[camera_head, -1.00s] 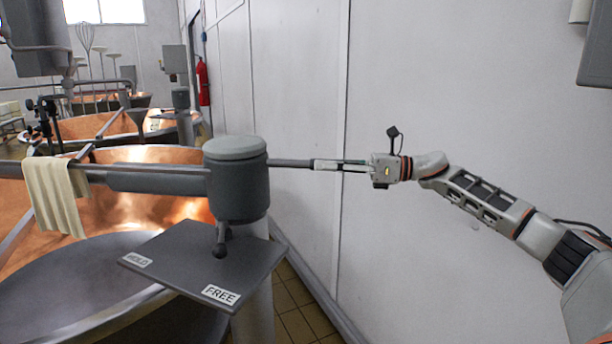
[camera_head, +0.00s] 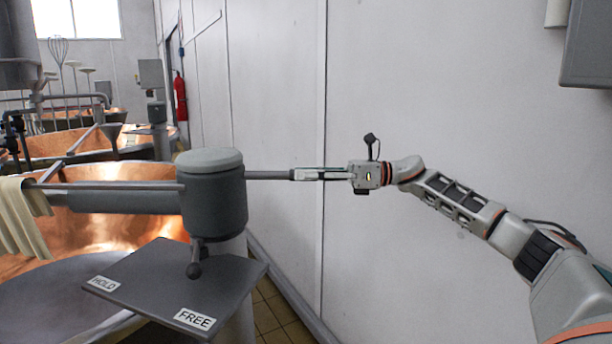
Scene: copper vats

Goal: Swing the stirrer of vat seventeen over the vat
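The stirrer's grey post (camera_head: 212,195) stands beside a copper vat (camera_head: 120,220). Its thick grey arm (camera_head: 125,198) and a thin rod reach left from the post across the vat. A thin bar (camera_head: 268,175) sticks out of the post to the right. My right gripper (camera_head: 305,174) is at the outer end of this bar, its fingers lying along it and seemingly closed on it. A ball-ended lever (camera_head: 194,268) under the post hangs over a plate (camera_head: 165,285) marked HOLD and FREE; it points towards FREE. No vat number is readable. My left gripper is out of view.
A pale cloth (camera_head: 22,225) hangs over the rod at the left. More copper vats (camera_head: 80,143) stand behind. A white wall (camera_head: 430,90) runs close behind my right arm, with a grey box (camera_head: 592,45) at upper right. Tiled floor (camera_head: 270,310) shows beside the post.

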